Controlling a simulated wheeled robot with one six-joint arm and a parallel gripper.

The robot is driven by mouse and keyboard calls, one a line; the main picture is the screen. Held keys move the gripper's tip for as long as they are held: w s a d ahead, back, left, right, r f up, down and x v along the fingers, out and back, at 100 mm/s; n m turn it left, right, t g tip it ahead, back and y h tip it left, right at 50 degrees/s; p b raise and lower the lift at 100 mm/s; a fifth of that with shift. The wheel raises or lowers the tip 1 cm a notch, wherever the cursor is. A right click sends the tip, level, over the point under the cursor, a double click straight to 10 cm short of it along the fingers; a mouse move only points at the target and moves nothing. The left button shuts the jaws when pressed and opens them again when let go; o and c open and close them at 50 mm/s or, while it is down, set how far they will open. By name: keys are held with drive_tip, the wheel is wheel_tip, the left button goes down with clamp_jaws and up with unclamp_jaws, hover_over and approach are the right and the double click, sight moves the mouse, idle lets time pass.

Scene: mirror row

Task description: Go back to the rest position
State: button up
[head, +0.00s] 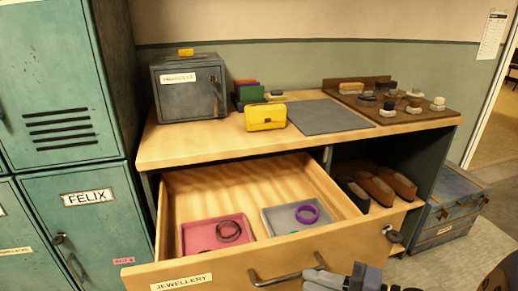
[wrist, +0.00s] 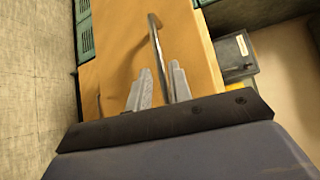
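My gripper (head: 330,280) is at the bottom edge of the head view, in front of the open drawer (head: 345,240) labelled JEWELLERY. In the wrist view my gripper (wrist: 160,85) has its two grey fingers apart, with no object gripped between them. The drawer's dark bar handle (wrist: 158,50) shows between and beyond the fingers. The handle (head: 285,275) also shows in the head view, just left of the fingers. I cannot tell whether the fingers touch it.
The drawer holds a pink tray (head: 187,241) and a grey tray (head: 270,221), with a dark bracelet (head: 228,231) and a purple one (head: 307,214). A yellow purse (head: 266,117) stands on the cabinet top. Teal lockers (head: 60,90) stand left, a blue trunk (head: 447,215) right.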

sight(293, 274)
drive_tip(key=shift+b+x, duration=0.3)
drive_tip(key=shift+x, duration=2.3)
